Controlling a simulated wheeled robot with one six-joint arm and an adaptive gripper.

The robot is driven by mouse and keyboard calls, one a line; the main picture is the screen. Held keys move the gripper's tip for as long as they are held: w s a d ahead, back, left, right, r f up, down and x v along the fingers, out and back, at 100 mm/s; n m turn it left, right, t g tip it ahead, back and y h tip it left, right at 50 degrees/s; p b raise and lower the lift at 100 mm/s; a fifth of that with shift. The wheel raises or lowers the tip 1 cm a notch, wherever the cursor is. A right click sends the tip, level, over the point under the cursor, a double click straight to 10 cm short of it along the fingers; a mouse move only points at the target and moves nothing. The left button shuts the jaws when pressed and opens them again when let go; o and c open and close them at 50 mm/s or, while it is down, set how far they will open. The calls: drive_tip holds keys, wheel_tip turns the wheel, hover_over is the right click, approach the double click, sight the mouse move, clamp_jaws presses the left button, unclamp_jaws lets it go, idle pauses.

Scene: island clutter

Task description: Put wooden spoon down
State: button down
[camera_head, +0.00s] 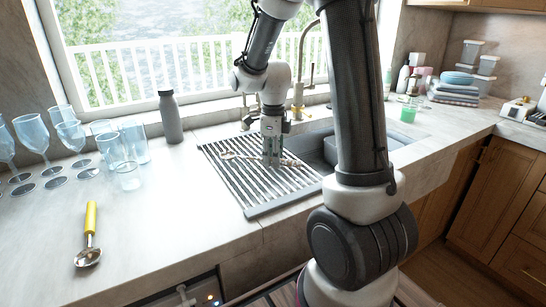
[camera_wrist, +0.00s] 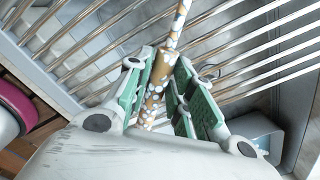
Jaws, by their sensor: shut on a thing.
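The wooden spoon (camera_head: 229,155) is at the roll-up drying rack (camera_head: 262,212) over the sink, lying roughly level across its bars. My gripper (camera_head: 271,163) points down over the rack and is shut on the spoon's handle. In the wrist view the patterned handle (camera_wrist: 158,75) runs between the green finger pads of my gripper (camera_wrist: 160,92), with the metal bars behind it. I cannot tell whether the spoon touches the bars or hangs just above them.
Several blue glasses (camera_head: 133,139) and a grey bottle (camera_head: 170,117) stand left of the rack. A yellow-handled scoop (camera_head: 90,235) lies on the front left counter. A faucet (camera_head: 300,95) rises behind. Bare counter lies between scoop and rack.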

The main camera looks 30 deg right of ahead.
drive_tip(key=shift+f, duration=0.3)
drive_tip(key=c, duration=1.3)
unclamp_jaws()
drive_tip(key=shift+o, duration=0.2)
wheel_tip(320, 180, up, 12)
drive_tip(key=s+r+n+t, duration=0.2)
drive_tip(key=s+n, duration=0.8)
drive_tip(key=n, duration=0.3)
drive_tip(key=s+a+r+n+t, duration=0.1)
drive_tip(key=s+r+n+t, duration=0.1)
drive_tip(key=s+n, duration=0.8)
drive_tip(key=n, duration=0.4)
drive_tip(key=shift+s+a, duration=0.15)
drive_tip(key=shift+a, duration=0.1)
